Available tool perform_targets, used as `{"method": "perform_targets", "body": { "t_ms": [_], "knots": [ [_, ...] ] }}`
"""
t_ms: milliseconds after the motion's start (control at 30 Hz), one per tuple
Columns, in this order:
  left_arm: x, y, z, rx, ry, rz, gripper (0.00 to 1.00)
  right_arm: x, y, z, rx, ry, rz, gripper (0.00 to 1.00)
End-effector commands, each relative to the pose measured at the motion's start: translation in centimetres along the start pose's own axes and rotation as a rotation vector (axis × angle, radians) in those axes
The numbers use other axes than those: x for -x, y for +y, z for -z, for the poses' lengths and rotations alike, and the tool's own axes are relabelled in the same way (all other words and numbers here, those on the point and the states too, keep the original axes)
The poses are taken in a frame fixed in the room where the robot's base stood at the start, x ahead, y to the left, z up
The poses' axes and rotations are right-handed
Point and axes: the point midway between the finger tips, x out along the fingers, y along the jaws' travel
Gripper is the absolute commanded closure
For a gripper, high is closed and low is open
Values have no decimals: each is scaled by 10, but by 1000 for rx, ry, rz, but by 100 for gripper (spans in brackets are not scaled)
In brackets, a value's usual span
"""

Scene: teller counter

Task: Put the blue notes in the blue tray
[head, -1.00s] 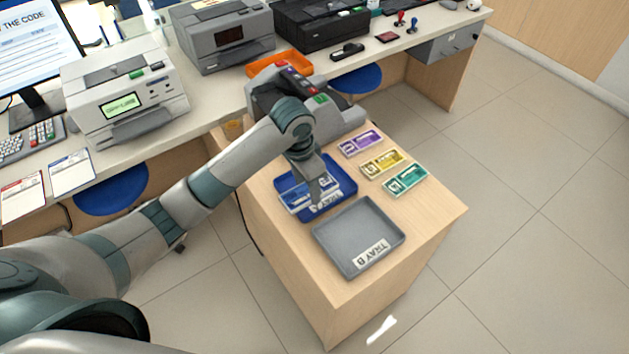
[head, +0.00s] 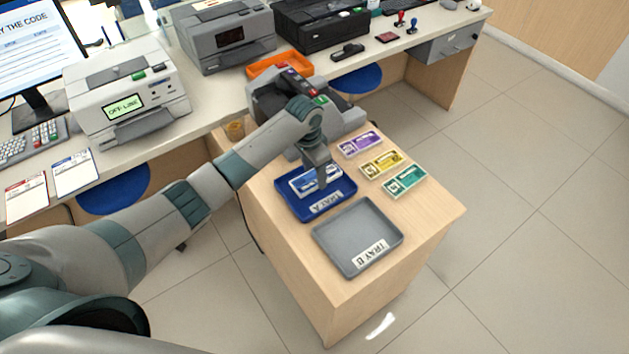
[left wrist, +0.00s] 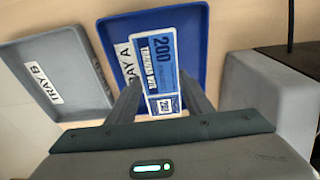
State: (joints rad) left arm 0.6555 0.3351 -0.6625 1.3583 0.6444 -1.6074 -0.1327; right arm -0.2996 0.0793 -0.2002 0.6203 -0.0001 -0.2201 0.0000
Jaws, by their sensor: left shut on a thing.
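The blue notes (head: 308,181), a flat bundle marked 200, show within the outline of the blue tray (head: 342,199), labelled TRAY A. My left gripper (head: 322,185) is shut on the bundle, pointing down over the tray. In the left wrist view the bundle (left wrist: 154,62) sticks out ahead between the two fingers (left wrist: 160,95), with the blue tray (left wrist: 192,45) behind it. I cannot tell whether the bundle touches the tray floor. The fingers hide part of it. My right gripper is in neither view.
A grey tray (head: 340,233), labelled TRAY B, stands in front of the blue one. Purple (head: 361,144), yellow (head: 382,163) and green (head: 405,181) note bundles lie to the right. A grey machine (head: 342,120) stands behind, close to my arm.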

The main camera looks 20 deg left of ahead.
Motion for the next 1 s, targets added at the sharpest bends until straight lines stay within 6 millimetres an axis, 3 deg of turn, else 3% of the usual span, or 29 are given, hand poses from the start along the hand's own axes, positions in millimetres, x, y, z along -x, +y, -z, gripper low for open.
{"method": "perform_targets", "body": {
  "t_ms": [167, 500, 933, 967, 1000],
  "knots": [
    [-3, 0, -1, 1, -1, -1, 79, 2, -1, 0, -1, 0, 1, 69],
    [-37, 0, -5, 1, -1, 0, 79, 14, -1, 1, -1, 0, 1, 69],
    [-43, 0, -6, 1, 0, 0, 79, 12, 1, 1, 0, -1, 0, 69],
    [-42, 0, -6, 0, 0, 0, 49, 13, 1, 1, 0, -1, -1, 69],
    [-42, 0, -6, 0, 0, 1, 40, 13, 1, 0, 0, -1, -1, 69]
  ]
}}
